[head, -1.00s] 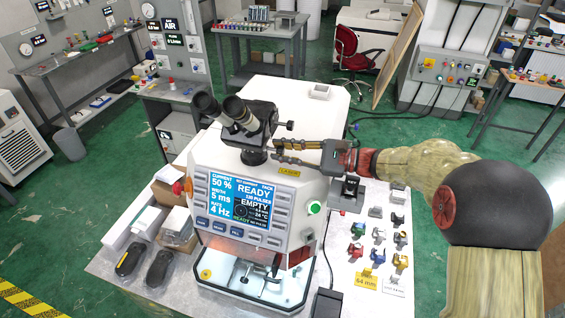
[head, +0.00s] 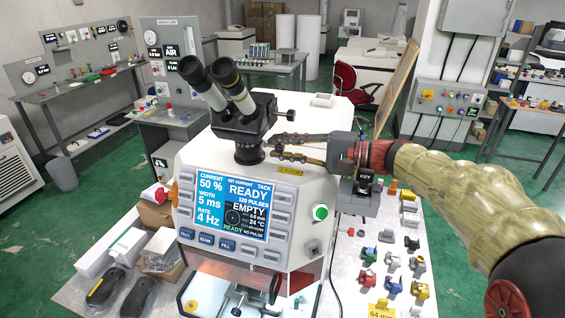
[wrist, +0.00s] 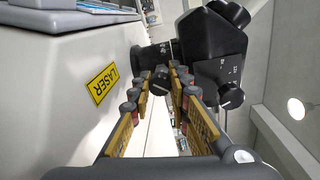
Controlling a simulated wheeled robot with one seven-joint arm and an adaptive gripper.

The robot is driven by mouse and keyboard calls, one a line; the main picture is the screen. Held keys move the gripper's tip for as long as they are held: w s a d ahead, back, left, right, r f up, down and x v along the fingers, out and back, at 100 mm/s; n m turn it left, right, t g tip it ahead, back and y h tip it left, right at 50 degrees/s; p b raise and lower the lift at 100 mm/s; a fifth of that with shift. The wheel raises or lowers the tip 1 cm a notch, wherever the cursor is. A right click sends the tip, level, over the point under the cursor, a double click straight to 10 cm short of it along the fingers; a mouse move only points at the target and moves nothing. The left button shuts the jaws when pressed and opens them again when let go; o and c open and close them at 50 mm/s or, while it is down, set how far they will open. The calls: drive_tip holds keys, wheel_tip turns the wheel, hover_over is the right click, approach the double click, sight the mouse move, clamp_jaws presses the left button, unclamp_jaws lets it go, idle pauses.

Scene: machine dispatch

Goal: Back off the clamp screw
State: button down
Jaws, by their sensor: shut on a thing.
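A black binocular microscope head (head: 240,107) stands on the white laser welder (head: 325,120) and also shows in the wrist view (wrist: 215,45). Its round collar (head: 249,152) meets the machine top. My gripper (head: 272,146) reaches in from the right, level with the collar, its tips beside it. In the wrist view my two ridged fingers (wrist: 168,76) run up to the collar and are shut on a small part there. A separate black side knob (head: 286,114) sticks out higher on the head, clear of my fingers.
The welder's screen (head: 235,203) reads READY and EMPTY. A yellow LASER label (head: 290,170) lies just below my fingers. A black KEY block (head: 365,184) is below my wrist. Several coloured fixtures (head: 392,288) lie on the table at right.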

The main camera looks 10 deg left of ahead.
drive_tip(key=shift+f+n+b, duration=0.1)
drive_tip(key=shift+n+b, duration=0.4)
drive_tip(key=shift+b, duration=0.35)
drive_tip(key=c, duration=1.7)
unclamp_jaws()
drive_tip(key=shift+o, duration=0.3)
drive_tip(key=shift+d, duration=0.1)
drive_tip(key=d, duration=0.4)
drive_tip(key=s+d, duration=0.1)
drive_tip(key=d, duration=0.2)
drive_tip(key=s+d+r, duration=0.1)
drive_tip(key=d, duration=0.3)
drive_tip(key=shift+d, duration=0.3)
